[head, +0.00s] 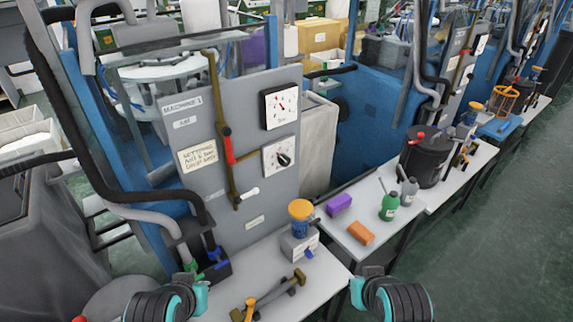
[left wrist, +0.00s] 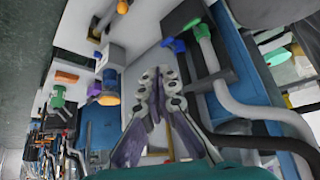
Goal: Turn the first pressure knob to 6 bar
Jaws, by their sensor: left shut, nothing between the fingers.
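In the head view a grey machine panel (head: 235,120) carries a white square dial with a black pressure knob (head: 283,159). A white square gauge (head: 281,106) with red marks is mounted above it. The figures on both are too small to read. Parts of my two arms show at the bottom edge, apart from the panel. My left gripper (left wrist: 160,82) shows in the left wrist view, shut and empty, with its fingers over a pale surface. I cannot make out the knob in that view. My right gripper is not in view.
A white table (head: 225,287) stands before the panel, with a yellow-topped device (head: 301,212) and a brass-ended tool (head: 270,293). Purple (head: 340,203) and orange (head: 361,233) blocks and a green bottle (head: 389,206) are further right. A hose (head: 130,195) runs at left. The right floor is clear.

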